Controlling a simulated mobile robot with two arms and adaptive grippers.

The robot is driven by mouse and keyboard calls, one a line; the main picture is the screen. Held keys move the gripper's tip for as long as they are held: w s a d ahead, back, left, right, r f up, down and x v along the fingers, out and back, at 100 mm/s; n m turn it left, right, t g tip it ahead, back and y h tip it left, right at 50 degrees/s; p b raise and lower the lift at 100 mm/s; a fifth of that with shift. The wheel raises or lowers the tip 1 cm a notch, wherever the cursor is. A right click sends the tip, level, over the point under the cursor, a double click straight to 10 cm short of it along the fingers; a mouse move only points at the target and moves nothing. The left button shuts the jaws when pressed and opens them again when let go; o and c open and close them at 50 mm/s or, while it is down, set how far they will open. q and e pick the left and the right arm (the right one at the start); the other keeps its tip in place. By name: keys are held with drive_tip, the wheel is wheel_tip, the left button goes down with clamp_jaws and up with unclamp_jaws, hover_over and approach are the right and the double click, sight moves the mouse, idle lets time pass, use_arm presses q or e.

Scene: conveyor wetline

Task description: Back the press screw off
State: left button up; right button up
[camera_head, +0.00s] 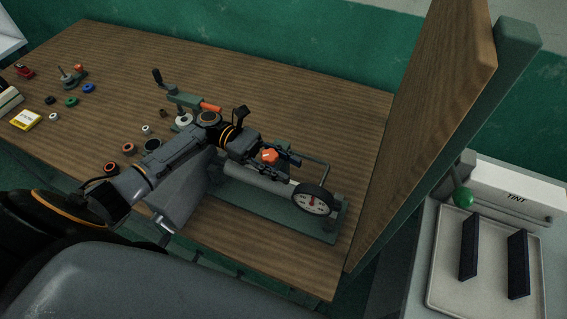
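A long green fixture (282,213) stands on the table with a grey cylinder (254,185) along it and a round white dial gauge (314,199) at its right end. An orange knob (269,156) sits above the cylinder; I cannot tell for certain whether it is the press screw. My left gripper (284,160) reaches over the fixture from the left, with its fingers right beside the knob. The dark fingers are small and partly hidden, so I cannot tell their opening or whether they touch the knob. My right gripper is not in view.
A green device (184,99) with a black crank and an orange handle stands behind my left arm. Several coloured rings and a yellow-and-white box (26,120) lie at the left. An upright wooden panel (425,130) bounds the right. The table's back middle is clear.

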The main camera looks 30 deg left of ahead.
use_arm(q)
drive_tip(key=shift+d, duration=0.1)
clamp_jaws()
drive_tip(key=shift+r, duration=0.1)
